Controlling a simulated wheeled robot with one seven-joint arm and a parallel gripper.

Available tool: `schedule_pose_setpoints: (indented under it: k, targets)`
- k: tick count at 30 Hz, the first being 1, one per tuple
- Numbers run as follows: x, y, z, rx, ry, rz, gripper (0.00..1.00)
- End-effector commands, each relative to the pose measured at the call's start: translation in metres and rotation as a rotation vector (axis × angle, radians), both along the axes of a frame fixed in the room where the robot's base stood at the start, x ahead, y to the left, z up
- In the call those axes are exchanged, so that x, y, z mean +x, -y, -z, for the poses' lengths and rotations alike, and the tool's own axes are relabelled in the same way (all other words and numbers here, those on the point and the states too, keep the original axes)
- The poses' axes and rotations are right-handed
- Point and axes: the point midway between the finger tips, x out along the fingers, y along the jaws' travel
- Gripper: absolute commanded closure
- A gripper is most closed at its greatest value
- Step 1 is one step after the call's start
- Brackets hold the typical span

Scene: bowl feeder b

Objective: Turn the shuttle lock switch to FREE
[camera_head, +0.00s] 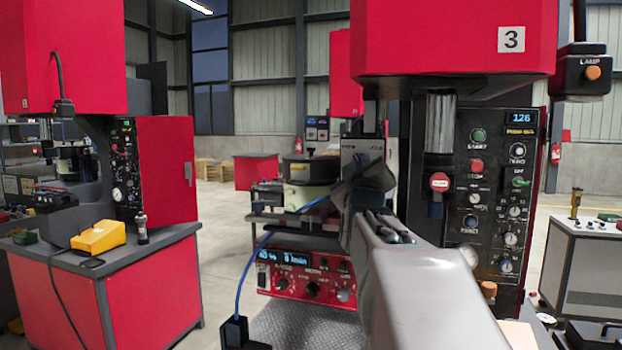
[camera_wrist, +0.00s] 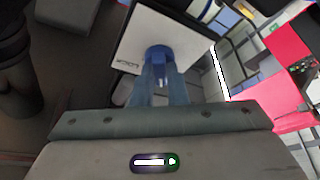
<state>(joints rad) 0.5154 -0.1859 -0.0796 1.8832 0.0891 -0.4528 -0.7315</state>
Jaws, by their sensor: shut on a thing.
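The shuttle lock switch is a blue knob (camera_wrist: 158,54) on a white panel (camera_wrist: 185,32) in the wrist view. Small dark lettering, which seems to read LOCK, stands upside down left of the knob. My gripper (camera_wrist: 158,80) is shut on the knob, with its two fingers on either side of it. In the head view my gripper (camera_head: 366,185) is in front of a light grey box face (camera_head: 362,149), and it hides the knob. I cannot make out a FREE mark or which way the knob points.
The red press (camera_head: 455,40) with a black control panel (camera_head: 495,190) stands close on the right. Below my gripper is a red controller (camera_head: 308,287) with knobs and a display. A blue cable (camera_head: 243,275) hangs left of it. A red bench (camera_head: 150,285) stands at left.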

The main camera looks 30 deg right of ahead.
Motion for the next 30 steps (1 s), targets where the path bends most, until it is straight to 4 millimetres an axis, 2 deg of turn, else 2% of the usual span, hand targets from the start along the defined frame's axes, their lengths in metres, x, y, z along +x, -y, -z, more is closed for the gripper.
schedule_pose_setpoints:
  k: [12, 29, 30]
  targets:
    - [-0.0021, 0.0005, -0.0053, -0.128, -0.135, 0.001, 1.00]
    - [-0.0023, 0.0007, -0.0071, -0.148, -0.155, 0.002, 1.00]
    - [-0.0024, 0.0007, -0.0072, -0.148, -0.155, 0.002, 0.79]
